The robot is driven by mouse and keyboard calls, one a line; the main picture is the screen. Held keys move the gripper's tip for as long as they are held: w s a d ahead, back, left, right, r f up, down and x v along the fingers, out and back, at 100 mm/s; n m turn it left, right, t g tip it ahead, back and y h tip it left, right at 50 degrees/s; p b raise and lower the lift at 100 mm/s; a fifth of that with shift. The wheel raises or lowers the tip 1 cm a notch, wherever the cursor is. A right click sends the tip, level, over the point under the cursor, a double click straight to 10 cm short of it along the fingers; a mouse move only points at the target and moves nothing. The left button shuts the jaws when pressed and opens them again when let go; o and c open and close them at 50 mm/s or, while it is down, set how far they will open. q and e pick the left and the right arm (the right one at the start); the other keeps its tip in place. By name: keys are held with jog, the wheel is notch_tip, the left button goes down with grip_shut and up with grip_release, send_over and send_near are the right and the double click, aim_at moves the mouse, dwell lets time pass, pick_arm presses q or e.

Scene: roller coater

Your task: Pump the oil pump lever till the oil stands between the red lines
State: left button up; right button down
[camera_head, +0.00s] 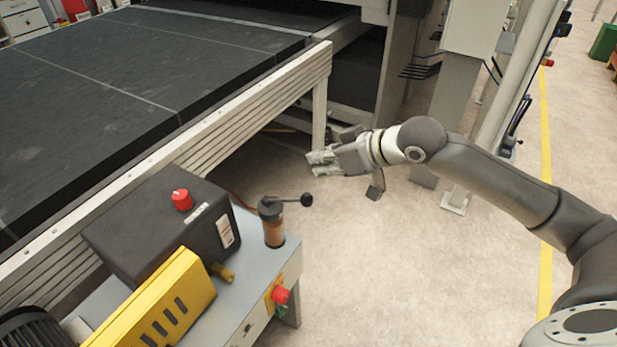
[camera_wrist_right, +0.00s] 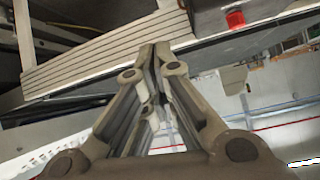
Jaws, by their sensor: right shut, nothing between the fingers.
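The oil pump (camera_head: 273,225) stands upright at the right back corner of the grey bench. Its body is brownish with a dark cap. Its lever (camera_head: 292,200) sticks out to the right and ends in a black ball knob. Oil level and red lines are too small to tell. My right gripper (camera_head: 312,164) is shut and empty, above and beyond the lever knob, apart from it. In the right wrist view its fingers (camera_wrist_right: 155,48) meet, with nothing between them. My left gripper is not in view.
A black box with a red knob (camera_head: 182,199) and a yellow guard (camera_head: 160,305) sit on the bench (camera_head: 262,262). A red button (camera_head: 281,294) is on the bench front. The conveyor's slatted rail (camera_head: 200,150) runs behind. Open floor lies right of the bench.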

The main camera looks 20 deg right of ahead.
jog(key=shift+a, duration=0.1)
jog(key=p+x, duration=0.2)
jog(key=x, duration=0.8)
jog(key=s, duration=0.1)
jog(key=s+d+f+p, duration=0.1)
jog(key=s+f, duration=0.1)
jog(key=shift+d, duration=0.3)
jog(key=shift+f, duration=0.1)
jog(key=shift+f, duration=0.1)
